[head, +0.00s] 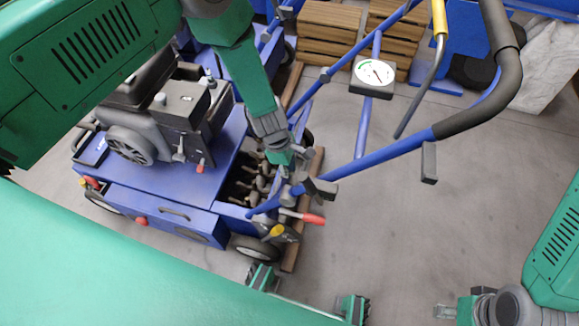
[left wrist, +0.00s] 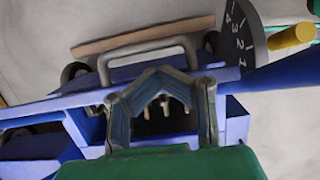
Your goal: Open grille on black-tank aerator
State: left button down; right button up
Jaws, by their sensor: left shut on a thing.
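The black-tank aerator (head: 145,165) is a blue machine with a dark engine on top, at left in the head view. Its rear bay shows grey tines (head: 258,180). My left gripper (head: 287,170) reaches down to the right edge of this bay. In the left wrist view its fingers (left wrist: 162,76) close to a peak at the blue grille (left wrist: 135,73), beside a grey loop handle (left wrist: 148,50). The exact contact is hidden. Tines show between the fingers.
A blue handlebar (head: 385,150) with a round dial (head: 374,74) rises over the bay. A red-tipped lever (head: 305,217) is near the bay's front corner. Wooden pallets (head: 330,35) stand behind. Another blue machine is at the back left.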

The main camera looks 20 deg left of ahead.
pick_arm(q)
jog(key=shift+s+a, duration=0.2)
jog(key=shift+a, duration=0.3)
jog(key=p+v, duration=0.3)
jog(key=shift+w+a+r, duration=0.1)
jog(key=shift+a+r, duration=0.1)
jog(key=shift+a, duration=0.3)
notch_tip(320, 180, up, 10)
jog(key=d+p, duration=0.1)
jog(key=p, duration=0.1)
jog(key=shift+d+f+p, duration=0.15)
jog(key=shift+d+p, duration=0.15)
jog(key=shift+p, duration=0.05)
jog(key=shift+w, duration=0.15)
